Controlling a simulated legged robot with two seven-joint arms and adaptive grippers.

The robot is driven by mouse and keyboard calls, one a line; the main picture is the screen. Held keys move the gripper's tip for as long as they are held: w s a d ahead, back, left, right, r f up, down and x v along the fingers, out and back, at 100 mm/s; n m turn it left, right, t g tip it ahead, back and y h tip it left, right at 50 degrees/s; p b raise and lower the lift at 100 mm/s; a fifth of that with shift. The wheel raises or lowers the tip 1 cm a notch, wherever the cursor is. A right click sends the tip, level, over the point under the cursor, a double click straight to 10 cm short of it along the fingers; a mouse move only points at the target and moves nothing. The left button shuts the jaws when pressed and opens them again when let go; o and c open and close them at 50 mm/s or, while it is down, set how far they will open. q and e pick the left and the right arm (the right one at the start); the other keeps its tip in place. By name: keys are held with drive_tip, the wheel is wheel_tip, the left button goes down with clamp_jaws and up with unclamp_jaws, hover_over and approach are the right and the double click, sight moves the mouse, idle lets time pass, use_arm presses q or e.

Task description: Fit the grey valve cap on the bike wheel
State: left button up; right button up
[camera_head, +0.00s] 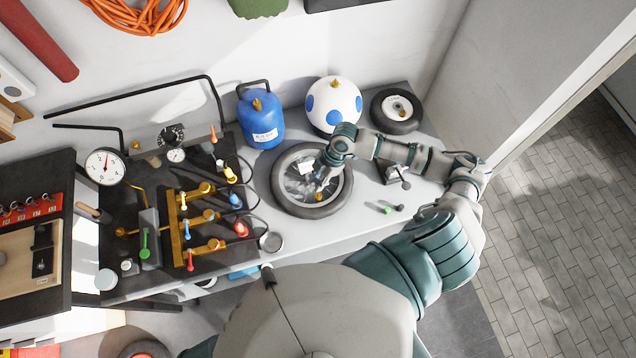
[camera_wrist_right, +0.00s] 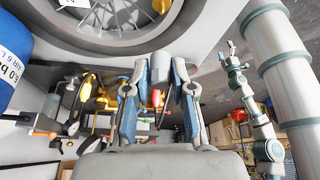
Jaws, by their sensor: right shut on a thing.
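The bike wheel (camera_head: 336,200), with a dark tyre and a spoked silver rim, lies flat on the bench in the head view. Its tyre and spokes also fill the top left of the right wrist view (camera_wrist_right: 105,45). A small brass piece (camera_head: 319,197) shows at the rim's near side. My right gripper (camera_head: 323,181) is low over the wheel. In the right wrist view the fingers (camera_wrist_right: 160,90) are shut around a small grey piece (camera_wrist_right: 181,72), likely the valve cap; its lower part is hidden.
A green cap (camera_head: 386,210) and a dark cap (camera_head: 399,207) lie right of the wheel. A blue tank (camera_head: 262,122), a white spotted ball (camera_head: 334,101) and a small wheel (camera_head: 396,110) stand behind. A brass valve manifold (camera_head: 180,230) is left.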

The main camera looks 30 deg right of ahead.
sight(318, 194)
drive_tip(key=shift+d+f+b, duration=0.15)
drive_tip(key=shift+f+b, duration=0.75)
drive_tip(key=shift+f, duration=0.05)
wheel_tip(318, 194, down, 4)
drive_tip(key=b, duration=0.4)
drive_tip(key=shift+r, duration=0.1)
drive_tip(key=shift+f, duration=0.3)
drive_tip(key=shift+s+r+p, duration=0.1)
drive_tip(key=shift+p, duration=1)
drive_tip(key=shift+f, duration=0.6)
drive_tip(key=shift+f, duration=0.7)
idle(1.3)
